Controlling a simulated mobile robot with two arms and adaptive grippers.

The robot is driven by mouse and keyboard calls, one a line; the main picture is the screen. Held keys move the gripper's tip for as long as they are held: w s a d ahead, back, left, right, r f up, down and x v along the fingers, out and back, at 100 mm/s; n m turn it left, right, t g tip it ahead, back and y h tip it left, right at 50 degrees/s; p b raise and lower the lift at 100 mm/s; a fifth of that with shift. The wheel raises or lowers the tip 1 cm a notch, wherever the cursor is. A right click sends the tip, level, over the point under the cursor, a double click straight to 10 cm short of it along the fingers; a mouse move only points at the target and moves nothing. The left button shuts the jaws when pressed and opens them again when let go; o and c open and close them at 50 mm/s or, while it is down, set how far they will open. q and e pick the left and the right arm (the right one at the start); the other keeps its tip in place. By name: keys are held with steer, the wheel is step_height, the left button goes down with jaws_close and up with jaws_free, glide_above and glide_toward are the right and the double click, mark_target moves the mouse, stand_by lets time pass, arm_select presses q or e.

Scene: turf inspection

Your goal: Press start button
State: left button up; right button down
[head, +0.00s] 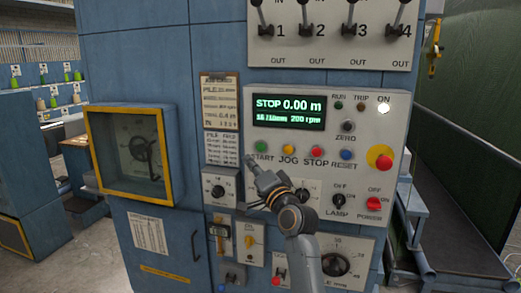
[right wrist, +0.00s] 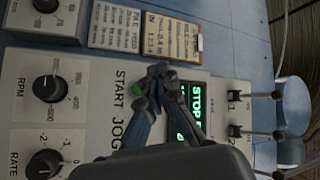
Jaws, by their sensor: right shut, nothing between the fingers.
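The green START button (head: 261,147) sits on the grey control panel (head: 325,140), at the left of a row with JOG, STOP and RESET. My right gripper (head: 250,160) is shut and empty, its tips just below and left of the green button in the head view. In the right wrist view the closed fingertips (right wrist: 160,70) are beside the green button (right wrist: 137,89), which is partly hidden by a finger. Whether they touch it I cannot tell. The display (head: 289,111) reads STOP 0.00 m and 200 rpm. My left gripper is not in view.
A yellow JOG button (head: 288,149), an orange-red STOP button (head: 316,151) and a blue RESET button (head: 347,155) are close by. A large red knob (head: 380,158) is at the right. Knobs (right wrist: 47,88) and a lever panel (head: 333,32) surround the area.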

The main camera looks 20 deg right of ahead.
mark_target(261, 147)
steer(key=shift+w+d+f+b, duration=0.1)
steer(key=shift+w+d+b, duration=0.7)
steer(key=shift+w, duration=0.35)
steer(key=shift+w+d+r+b, duration=0.1)
steer(key=shift+w+d+b, duration=0.65)
steer(key=shift+w, duration=0.45)
steer(key=shift+w+d+f+b, duration=0.1)
steer(key=shift+w+d+b, duration=0.7)
steer(key=shift+w, duration=0.35)
steer(key=shift+w+d, duration=0.2)
steer(key=shift+w, duration=0.15)
steer(key=shift+w+d+b, duration=0.3)
steer(key=shift+w+b, duration=0.1)
steer(key=shift+b, duration=0.25)
steer(key=shift+s, duration=0.1)
steer(key=shift+s+a+p, duration=0.4)
steer(key=shift+s+p, duration=0.1)
steer(key=shift+p, duration=0.25)
steer(key=shift+s+a, duration=0.1)
steer(key=shift+s, duration=0.1)
